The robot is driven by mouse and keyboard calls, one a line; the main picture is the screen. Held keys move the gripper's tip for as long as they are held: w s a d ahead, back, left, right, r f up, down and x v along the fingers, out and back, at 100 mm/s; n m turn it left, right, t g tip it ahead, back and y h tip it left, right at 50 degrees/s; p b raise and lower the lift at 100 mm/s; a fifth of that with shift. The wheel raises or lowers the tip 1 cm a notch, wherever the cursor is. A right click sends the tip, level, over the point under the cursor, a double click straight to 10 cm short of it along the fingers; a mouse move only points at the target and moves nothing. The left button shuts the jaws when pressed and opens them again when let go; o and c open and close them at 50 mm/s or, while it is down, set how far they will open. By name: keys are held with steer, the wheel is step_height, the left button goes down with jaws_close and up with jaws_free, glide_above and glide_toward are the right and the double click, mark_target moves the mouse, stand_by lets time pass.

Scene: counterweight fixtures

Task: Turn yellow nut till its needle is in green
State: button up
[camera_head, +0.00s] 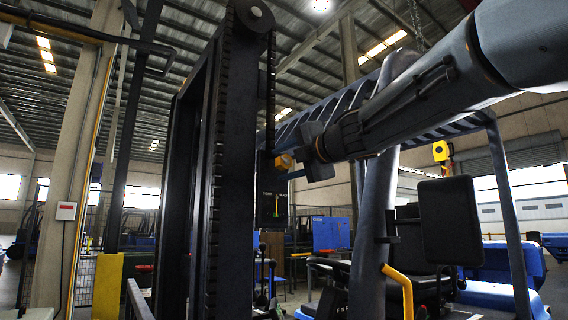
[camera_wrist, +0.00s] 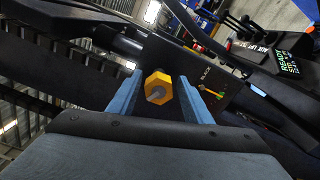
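The yellow nut (camera_wrist: 158,88) is a hexagon around a grey bolt end. In the wrist view it shows between the two blue-grey fingers of my gripper (camera_wrist: 161,76), with a narrow gap at each side. The fingers stand apart, so my gripper looks open around or just short of the nut; the exact depth is unclear. In the head view the nut (camera_head: 285,161) sits on the dark mast, just left of my gripper (camera_head: 308,158). A small gauge (camera_wrist: 212,92) with red, yellow and green marks is on the dark panel right of the nut; its needle position is too small to tell.
A lit display (camera_wrist: 289,63) is at the upper right of the wrist view. The dark mast (camera_head: 235,150) rises close at left. A chain hoist (camera_head: 442,151) hangs behind.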

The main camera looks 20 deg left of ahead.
mark_target(288, 161)
steer(key=shift+o, duration=0.2)
steer(key=shift+d, duration=0.1)
steer(key=b+v, duration=0.2)
steer(key=v, duration=0.5)
steer(key=shift+s, duration=0.1)
steer(key=shift+s+d, duration=0.2)
